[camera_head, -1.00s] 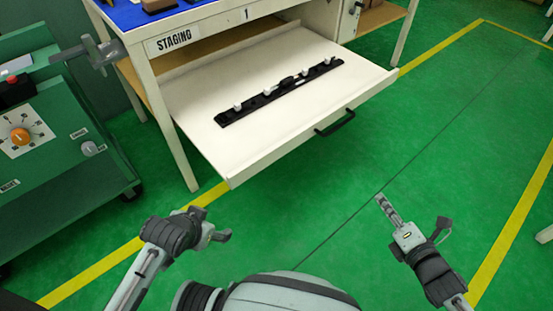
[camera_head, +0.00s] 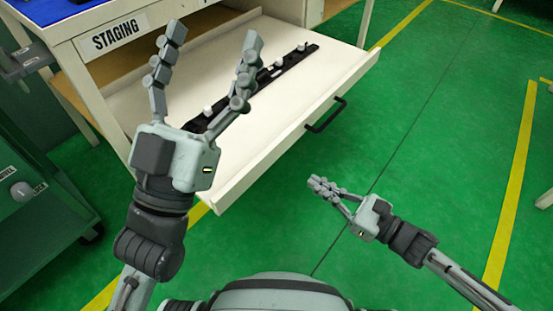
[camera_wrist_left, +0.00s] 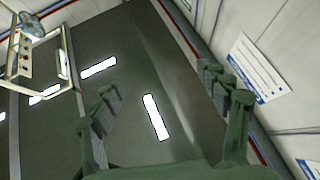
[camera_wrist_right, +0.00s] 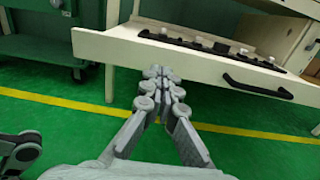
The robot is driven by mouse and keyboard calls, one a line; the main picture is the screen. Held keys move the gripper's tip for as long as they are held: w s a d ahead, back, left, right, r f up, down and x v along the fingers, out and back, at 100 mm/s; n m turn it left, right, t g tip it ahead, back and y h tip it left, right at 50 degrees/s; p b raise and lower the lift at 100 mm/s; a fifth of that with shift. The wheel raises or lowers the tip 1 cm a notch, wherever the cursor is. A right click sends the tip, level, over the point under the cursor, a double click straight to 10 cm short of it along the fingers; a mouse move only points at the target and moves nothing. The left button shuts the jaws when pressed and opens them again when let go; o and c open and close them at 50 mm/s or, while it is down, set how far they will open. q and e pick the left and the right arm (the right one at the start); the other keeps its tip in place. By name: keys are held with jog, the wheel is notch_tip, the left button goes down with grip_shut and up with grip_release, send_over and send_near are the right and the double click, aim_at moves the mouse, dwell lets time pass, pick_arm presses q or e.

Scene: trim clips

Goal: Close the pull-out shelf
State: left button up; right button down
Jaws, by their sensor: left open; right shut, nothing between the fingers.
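The pull-out shelf (camera_head: 290,132) is a cream tray pulled out from under the staging table, with a black handle (camera_head: 326,115) on its front. A black trim strip (camera_head: 292,66) with several white clips lies on it. My left gripper (camera_head: 212,42) is raised with its fingers spread wide, and it hides part of the shelf and strip from the head camera. My right gripper (camera_head: 320,188) is shut and empty, in front of and below the handle, apart from it. The right wrist view shows the shelf front (camera_wrist_right: 200,66) and handle (camera_wrist_right: 258,87) ahead of the closed fingers (camera_wrist_right: 160,82).
The staging table (camera_head: 60,48) has a STAGING label (camera_head: 119,33) on its front edge. A green cabinet (camera_head: 40,215) stands at the left. Green floor (camera_head: 430,130) with yellow lines is clear at the right. The left wrist view shows wall and ceiling lights (camera_wrist_left: 155,117).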

send_near(269, 154)
jog(key=x, duration=0.5)
jog(key=shift+w+a+b, duration=0.1)
jog(key=shift+a+b, duration=0.05)
jog(key=shift+b, duration=0.2)
pick_arm(q)
jog(key=shift+s+a+r+t, duration=0.35)
jog(key=shift+s+r+t, duration=0.15)
jog(key=shift+t, duration=0.1)
pick_arm(e)
jog(key=shift+x, duration=0.75)
